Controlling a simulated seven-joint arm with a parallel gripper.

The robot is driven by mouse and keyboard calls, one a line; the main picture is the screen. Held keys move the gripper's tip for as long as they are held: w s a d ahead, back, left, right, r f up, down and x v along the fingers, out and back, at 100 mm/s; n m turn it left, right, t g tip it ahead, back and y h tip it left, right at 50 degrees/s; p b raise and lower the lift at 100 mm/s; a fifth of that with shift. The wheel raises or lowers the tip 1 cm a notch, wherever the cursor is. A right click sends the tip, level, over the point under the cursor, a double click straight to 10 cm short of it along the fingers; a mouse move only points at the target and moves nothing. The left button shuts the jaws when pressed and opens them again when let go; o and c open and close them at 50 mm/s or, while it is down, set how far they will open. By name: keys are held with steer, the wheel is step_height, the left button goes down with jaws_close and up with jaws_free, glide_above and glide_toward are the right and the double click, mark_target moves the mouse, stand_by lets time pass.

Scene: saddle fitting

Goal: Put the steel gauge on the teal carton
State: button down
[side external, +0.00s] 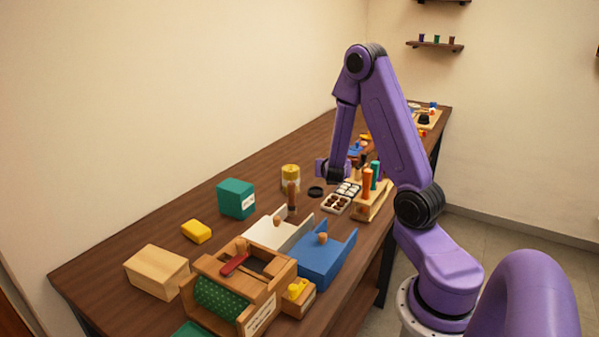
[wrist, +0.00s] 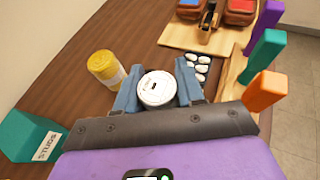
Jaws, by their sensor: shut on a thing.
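The steel gauge (wrist: 156,88) is a round, pale disc-like piece with a small dark mark on its face. In the wrist view it sits between the two blue-grey fingers of my gripper (wrist: 157,92), which is shut on it. In the side view my gripper (side external: 334,178) is over the far middle of the table, and I cannot make out the gauge clearly there. The teal carton (side external: 236,198) stands nearer the camera, to the left of my gripper. It also shows at the left edge of the wrist view (wrist: 28,132), with a "STUDS" label. Its top looks bare.
A yellow can (side external: 290,178) stands between the carton and my gripper. A wooden hammer-like handle (side external: 293,195) rises nearby. A tray of pebbles (side external: 340,198) and a rack with orange and teal handles (side external: 370,200) are beside the gripper. A yellow block (side external: 196,231) lies in front of the carton.

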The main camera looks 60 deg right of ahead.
steer(key=w+a+r+n+t+y, duration=0.2)
steer(key=w+a+r, duration=0.3)
steer(key=w+a, duration=0.3)
steer(key=w+a+r+n+t+y, duration=0.1)
steer(key=w+a+r+n+t, duration=0.1)
steer(key=w+a+r, duration=0.55)
glide_above(234, 182)
steer(key=f, duration=1.2)
steer(key=shift+s+a+f, duration=0.15)
steer(key=shift+s+f, duration=0.05)
steer(key=shift+w+f, duration=0.15)
steer(key=shift+f, duration=1.55)
steer(key=shift+f, duration=0.1)
steer(key=c, duration=0.7)
jaws_free()
steer(key=shift+f, duration=0.1)
